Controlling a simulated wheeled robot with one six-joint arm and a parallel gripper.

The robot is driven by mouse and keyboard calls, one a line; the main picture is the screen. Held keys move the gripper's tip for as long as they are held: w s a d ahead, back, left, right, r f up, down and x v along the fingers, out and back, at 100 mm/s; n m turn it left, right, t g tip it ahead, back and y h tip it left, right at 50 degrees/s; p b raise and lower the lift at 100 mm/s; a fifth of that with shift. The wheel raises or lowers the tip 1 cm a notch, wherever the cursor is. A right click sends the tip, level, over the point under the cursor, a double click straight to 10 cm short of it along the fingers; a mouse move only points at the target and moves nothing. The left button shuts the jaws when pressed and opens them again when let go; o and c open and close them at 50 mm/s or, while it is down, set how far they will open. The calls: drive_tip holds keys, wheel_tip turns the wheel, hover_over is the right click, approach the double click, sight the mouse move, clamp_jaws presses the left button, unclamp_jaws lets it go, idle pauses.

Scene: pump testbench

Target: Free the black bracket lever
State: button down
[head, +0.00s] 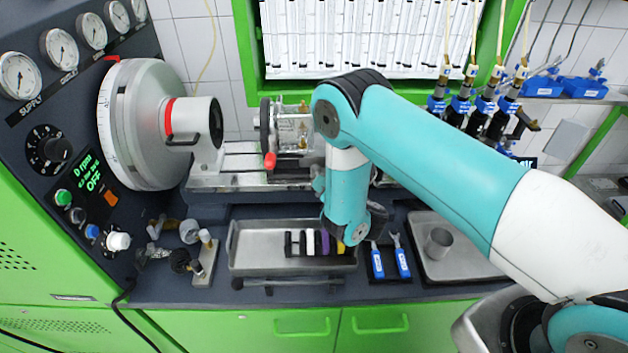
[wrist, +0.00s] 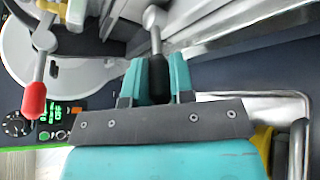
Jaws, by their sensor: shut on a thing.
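The black bracket lever (wrist: 157,82) shows in the wrist view as a black grip on a metal rod with a round end above it. My gripper (wrist: 158,85), with teal fingers, is shut on the black grip, one finger on each side. In the head view my arm covers the lever and most of the gripper. The pump (head: 292,132) with its metal bracket sits on the bench rail to the left of my wrist. Whether the lever is loose or clamped I cannot tell.
A red-tipped lever (head: 270,160) hangs in front of the pump; it is at left in the wrist view (wrist: 35,100). The large motor (head: 150,120) stands left. Below are a metal tray (head: 262,262), blue-handled tools (head: 402,262) and a tray with a cup (head: 440,270).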

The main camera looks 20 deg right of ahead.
idle(0.4)
drive_tip(key=c, duration=1)
unclamp_jaws()
drive_tip(key=shift+s+f, duration=0.1)
drive_tip(key=shift+s, duration=0.05)
